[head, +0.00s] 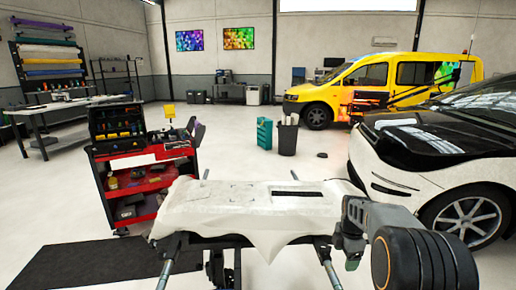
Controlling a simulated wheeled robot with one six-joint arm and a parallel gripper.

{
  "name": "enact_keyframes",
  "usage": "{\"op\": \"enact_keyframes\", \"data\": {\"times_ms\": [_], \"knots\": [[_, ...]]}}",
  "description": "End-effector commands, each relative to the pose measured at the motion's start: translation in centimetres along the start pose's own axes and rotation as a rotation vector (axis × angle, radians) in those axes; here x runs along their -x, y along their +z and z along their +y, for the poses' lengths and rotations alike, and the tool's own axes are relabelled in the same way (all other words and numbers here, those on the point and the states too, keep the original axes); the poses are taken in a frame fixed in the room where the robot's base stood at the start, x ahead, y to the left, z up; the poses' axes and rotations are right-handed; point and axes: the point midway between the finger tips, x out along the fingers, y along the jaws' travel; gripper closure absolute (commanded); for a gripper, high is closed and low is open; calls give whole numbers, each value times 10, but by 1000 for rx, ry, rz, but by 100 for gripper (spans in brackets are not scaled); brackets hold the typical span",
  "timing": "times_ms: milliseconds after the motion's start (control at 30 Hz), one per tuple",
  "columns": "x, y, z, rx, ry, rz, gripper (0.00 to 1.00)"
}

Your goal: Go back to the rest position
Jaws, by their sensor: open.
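My arm comes in at the lower right, with a large black ribbed joint close to the camera. My gripper (351,258) is at the arm's far end, just off the right front corner of a work stand. It is small and partly hidden by its own body, and I see nothing held in it. The stand is covered by a white sheet (215,205) that drapes over its edges. A dark strip (297,193) lies on the sheet towards the right.
A red tool cart (130,165) stands left of the stand, above a dark floor mat (85,265). A white car with a black hood (440,140) is close on the right. A black bin (287,140) and yellow van (400,80) are behind.

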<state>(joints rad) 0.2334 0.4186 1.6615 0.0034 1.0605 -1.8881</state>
Motion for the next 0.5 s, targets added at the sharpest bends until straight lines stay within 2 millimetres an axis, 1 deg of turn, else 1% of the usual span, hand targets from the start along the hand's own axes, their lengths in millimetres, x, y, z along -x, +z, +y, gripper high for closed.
{"op": "enact_keyframes", "data": {"times_ms": [133,233,367,400,467,500], "knots": [[-8,-6,-15,-257,-21,4,24],[-2,-14,-30,-497,-23,2,24],[19,-34,-61,-882,-6,0,24],[28,-41,-72,-1001,4,2,24],[42,-53,-90,-1175,23,9,24],[53,-61,-102,-1288,39,18,24]]}}
